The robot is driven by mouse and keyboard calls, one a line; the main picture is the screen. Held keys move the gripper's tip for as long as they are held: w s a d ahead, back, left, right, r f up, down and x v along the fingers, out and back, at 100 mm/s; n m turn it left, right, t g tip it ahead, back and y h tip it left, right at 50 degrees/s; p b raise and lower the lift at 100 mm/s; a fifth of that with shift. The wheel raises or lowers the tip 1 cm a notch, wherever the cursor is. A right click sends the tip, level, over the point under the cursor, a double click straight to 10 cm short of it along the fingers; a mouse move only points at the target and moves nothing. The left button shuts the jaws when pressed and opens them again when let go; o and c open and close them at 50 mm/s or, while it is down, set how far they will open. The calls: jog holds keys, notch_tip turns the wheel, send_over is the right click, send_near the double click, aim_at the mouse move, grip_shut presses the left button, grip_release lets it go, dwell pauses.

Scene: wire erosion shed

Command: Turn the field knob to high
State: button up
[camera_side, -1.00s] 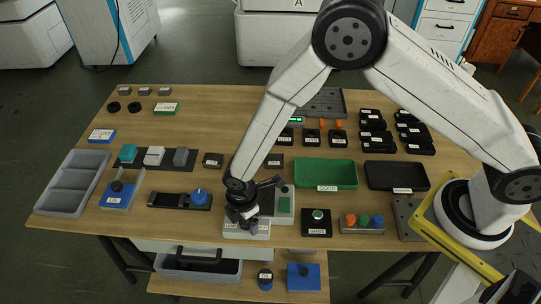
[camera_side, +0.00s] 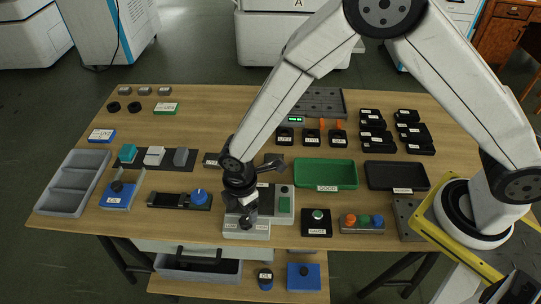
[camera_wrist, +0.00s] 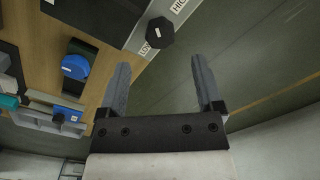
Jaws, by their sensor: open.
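The field knob is a dark, many-sided knob (camera_wrist: 160,31) with a small pale mark on top, on a grey panel (camera_wrist: 125,22) in the wrist view. I cannot tell which label the mark faces. In the side view the knob (camera_side: 246,223) is on a light panel at the table's front edge. My gripper (camera_wrist: 160,66) is open with nothing between its fingers; the knob lies beyond the fingertips. In the side view my gripper (camera_side: 246,205) is just above the panel.
A blue knob (camera_side: 199,196) on a black slide stands left of the panel. A green tray (camera_side: 326,173) is behind to the right. A black GAUGE block (camera_side: 317,222) and a box of coloured buttons (camera_side: 362,221) stand to the right.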

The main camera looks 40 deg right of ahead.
aim_at(246, 221)
jog(key=shift+r, duration=1.1)
jog(key=shift+c, duration=1.4)
jog(key=shift+n, duration=1.8)
jog(key=shift+f, duration=0.15)
jog(key=shift+f, duration=3.75)
jog(key=shift+c, duration=0.3)
grip_shut()
